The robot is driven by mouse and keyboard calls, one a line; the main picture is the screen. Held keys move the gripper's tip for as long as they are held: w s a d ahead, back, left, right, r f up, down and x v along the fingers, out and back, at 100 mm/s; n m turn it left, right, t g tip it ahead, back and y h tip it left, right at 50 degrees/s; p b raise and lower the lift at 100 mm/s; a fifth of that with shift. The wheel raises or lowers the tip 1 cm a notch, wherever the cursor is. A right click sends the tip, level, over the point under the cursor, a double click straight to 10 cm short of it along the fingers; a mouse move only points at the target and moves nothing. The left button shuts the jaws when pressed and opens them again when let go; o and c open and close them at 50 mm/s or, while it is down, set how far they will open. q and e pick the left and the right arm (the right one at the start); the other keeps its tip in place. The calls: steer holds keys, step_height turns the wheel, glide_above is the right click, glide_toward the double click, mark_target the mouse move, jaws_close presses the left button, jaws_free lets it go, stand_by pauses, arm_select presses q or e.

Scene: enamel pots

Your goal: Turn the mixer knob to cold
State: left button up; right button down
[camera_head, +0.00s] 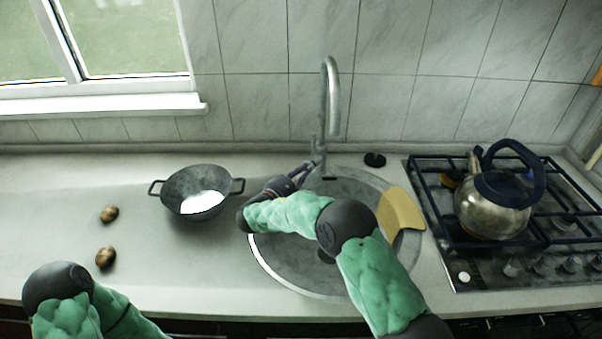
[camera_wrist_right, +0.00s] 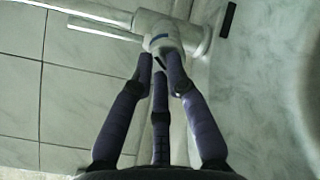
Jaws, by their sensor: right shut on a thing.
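The mixer tap (camera_head: 331,95) stands upright behind the round sink, with a tall curved steel spout. Its knob (camera_wrist_right: 163,40) shows in the right wrist view as a pale cylinder with a small blue mark. My right gripper (camera_head: 308,167) reaches over the sink to the tap's lower body. In the right wrist view its dark fingers (camera_wrist_right: 160,66) converge and are shut on the knob. The exact contact is small and partly hidden by the fingers. My left arm shows at the bottom left of the head view, but its gripper is out of the picture.
The round sink (camera_head: 262,262) lies under my right arm, with a yellow board (camera_head: 401,209) at its right rim. A dark pot (camera_head: 190,181) stands left of it, near two brown round items (camera_head: 107,257). A kettle (camera_head: 494,205) stands on the stove (camera_head: 461,262). A black disc (camera_head: 375,160) lies behind the sink.

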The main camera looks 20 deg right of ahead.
steer(key=c, duration=1.2)
jaws_free()
steer(key=v, duration=1.2)
